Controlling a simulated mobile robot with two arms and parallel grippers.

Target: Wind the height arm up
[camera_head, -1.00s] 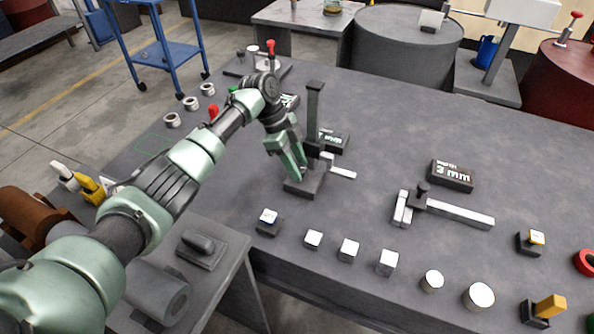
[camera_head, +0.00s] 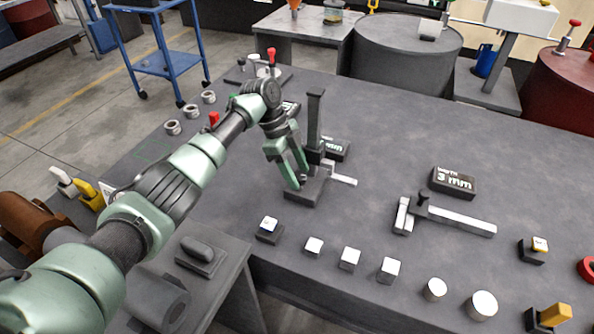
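A height gauge stands on the grey bench. It has a dark upright post (camera_head: 314,118), a dark base (camera_head: 306,192) and a pale height arm (camera_head: 343,180) sticking out to the right, low on the post. My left gripper (camera_head: 300,178) points down just left of the post, above the base. Its two green fingers are apart with a gap between them, and it looks empty. Whether a finger touches the post or slide cannot be told. The slide's left side is partly hidden by the fingers. My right gripper is not in view.
A black block marked 3 mm (camera_head: 453,183) and a horizontal caliper-like gauge (camera_head: 450,219) lie to the right. White cubes and cylinders (camera_head: 389,270) line the front edge. The bench's right middle is clear.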

